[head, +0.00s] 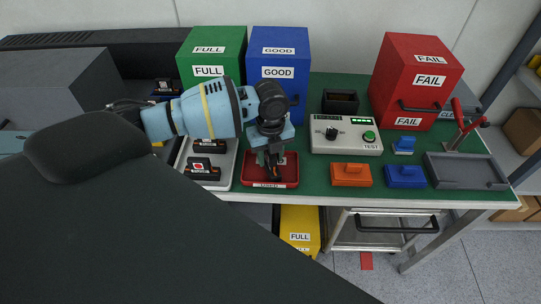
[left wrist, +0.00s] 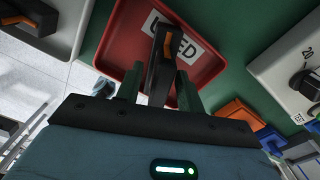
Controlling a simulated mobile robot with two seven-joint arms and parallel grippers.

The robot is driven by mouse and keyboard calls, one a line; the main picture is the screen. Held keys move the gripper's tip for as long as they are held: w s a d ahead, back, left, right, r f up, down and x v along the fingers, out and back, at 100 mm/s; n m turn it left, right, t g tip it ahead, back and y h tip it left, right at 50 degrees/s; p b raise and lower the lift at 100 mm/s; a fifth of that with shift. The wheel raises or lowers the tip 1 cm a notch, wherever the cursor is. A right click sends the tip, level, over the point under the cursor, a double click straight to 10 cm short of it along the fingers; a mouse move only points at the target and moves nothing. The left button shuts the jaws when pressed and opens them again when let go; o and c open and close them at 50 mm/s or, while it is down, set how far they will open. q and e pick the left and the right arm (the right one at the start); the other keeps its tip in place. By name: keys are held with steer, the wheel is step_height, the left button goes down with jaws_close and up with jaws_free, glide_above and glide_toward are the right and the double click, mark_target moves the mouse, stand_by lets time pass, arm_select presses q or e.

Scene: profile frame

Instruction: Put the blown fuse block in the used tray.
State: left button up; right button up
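The red used tray (head: 290,181) lies at the table's front edge, left of the tester; it also fills the upper middle of the left wrist view (left wrist: 118,45). A black fuse block (left wrist: 160,72) with an orange part is over or in this tray, partly covering the "USED" label. My left gripper (head: 272,172) points down over the tray. In the left wrist view its two fingers (left wrist: 160,82) stand on either side of the block, with a narrow gap showing; the gripper looks open. Whether the block rests on the tray floor is hard to tell. My right gripper is out of view.
A pale tray (head: 225,165) with several fuse blocks (head: 204,168) is left of the used tray. The tester (head: 346,147), orange block (head: 350,174), blue block (head: 405,176) and grey tray (head: 465,175) are to the right. Green, blue and red boxes stand behind.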

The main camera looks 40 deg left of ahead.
arm_select(q)
step_height(320, 180, up, 12)
steer(key=shift+p, duration=0.4)
steer(key=shift+f, duration=0.1)
stand_by(0.3)
steer(key=s+d+f+n+h, duration=0.3)
steer(key=s+d+f+n, duration=0.6)
steer(key=s+d+f, duration=0.65)
steer(key=s+a+f+n+y, duration=0.1)
steer(key=s+a+n, duration=0.2)
steer(key=s+n, duration=0.3)
steer(key=s+a+f+n+t+y, duration=0.1)
steer(key=s+a+n, duration=0.2)
steer(key=s, duration=0.5)
steer(key=s+a+f+n+y, duration=0.1)
steer(key=s+a+f+n, duration=0.15)
steer(key=s+n, duration=0.3)
steer(key=w+d+f+t+h, duration=0.2)
steer(key=w+f+t, duration=0.3)
steer(key=f+t, duration=0.2)
steer(key=shift+d+f+t, duration=0.25)
steer(key=shift+f+t, duration=0.15)
steer(key=shift+f, duration=0.35)
steer(key=shift+w, duration=0.1)
